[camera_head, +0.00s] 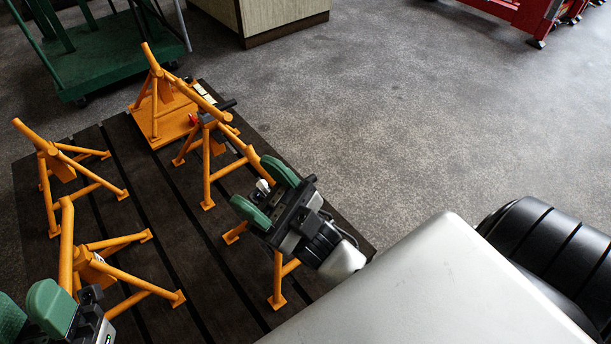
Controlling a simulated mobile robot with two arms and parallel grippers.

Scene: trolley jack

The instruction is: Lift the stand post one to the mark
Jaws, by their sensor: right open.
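Several orange tripod stands stand on a dark slatted platform (108,152). The far stand (154,98) has an orange plate under it. A middle stand (207,160) has a red piece (194,120) and a dark handle (226,105) near its top. Two more are the left stand (60,165) and the near-left stand (98,265). Another stand (278,280) is partly hidden under my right gripper (264,193), which is open with green pads near an orange bar. My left gripper (27,315) is at the bottom-left edge, cut off, its green pads apart. I cannot tell which post is number one.
A green trolley (100,60) and a wooden cabinet (270,15) stand at the back left. A red frame (525,12) is at the back right. The grey floor (420,120) between them is clear.

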